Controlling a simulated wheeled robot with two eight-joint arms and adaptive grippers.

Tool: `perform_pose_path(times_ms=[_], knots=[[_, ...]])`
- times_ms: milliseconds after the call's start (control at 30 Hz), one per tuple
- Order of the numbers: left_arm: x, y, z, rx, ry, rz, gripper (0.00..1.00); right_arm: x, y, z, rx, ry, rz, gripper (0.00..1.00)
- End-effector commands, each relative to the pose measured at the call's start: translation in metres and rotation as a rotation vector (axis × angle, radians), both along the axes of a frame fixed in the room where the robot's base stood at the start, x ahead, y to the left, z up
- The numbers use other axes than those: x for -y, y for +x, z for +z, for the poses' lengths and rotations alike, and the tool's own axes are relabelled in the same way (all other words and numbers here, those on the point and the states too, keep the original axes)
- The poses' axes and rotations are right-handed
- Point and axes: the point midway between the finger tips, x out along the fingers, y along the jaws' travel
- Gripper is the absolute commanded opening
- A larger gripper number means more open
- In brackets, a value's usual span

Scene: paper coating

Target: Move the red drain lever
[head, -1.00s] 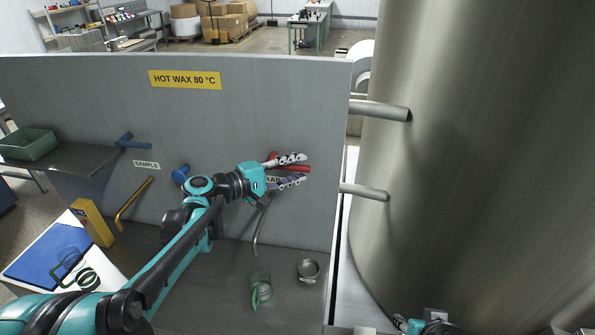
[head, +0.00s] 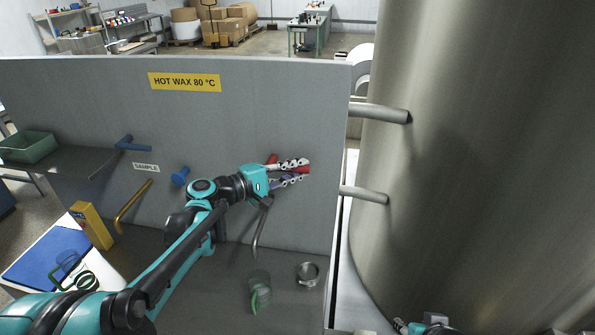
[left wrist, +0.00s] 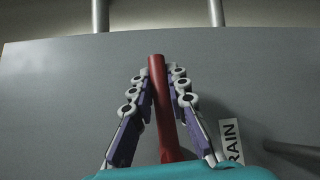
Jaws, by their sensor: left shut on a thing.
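The red drain lever (left wrist: 157,90) runs up between my left gripper's fingers in the left wrist view. In the head view the lever (head: 272,158) shows only in part, behind and between the fingers on the grey panel. My left gripper (head: 296,172) is shut on the lever; it also shows in the left wrist view (left wrist: 160,82). A label reading "RAIN" (left wrist: 231,140) is partly covered beside the gripper.
A bent drain pipe (head: 258,232) hangs below the gripper. A glass with a green handle (head: 260,290) and a metal cup (head: 308,273) stand below. Blue levers (head: 180,176) and a brass pipe (head: 132,207) are to the left. A large steel tank (head: 470,150) stands right.

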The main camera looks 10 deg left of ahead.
Motion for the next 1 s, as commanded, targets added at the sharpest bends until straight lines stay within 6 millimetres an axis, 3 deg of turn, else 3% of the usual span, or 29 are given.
perform_pose_path(times_ms=[700,1000], knots=[[-0.013,0.000,0.036,0.002,-0.545,-0.003,0.00,0.000,0.000,-0.022,0.000,0.000,0.000,0.40],[-0.019,0.000,0.045,0.003,-0.685,-0.001,0.00,0.000,0.000,-0.027,0.000,0.000,0.000,0.40]])
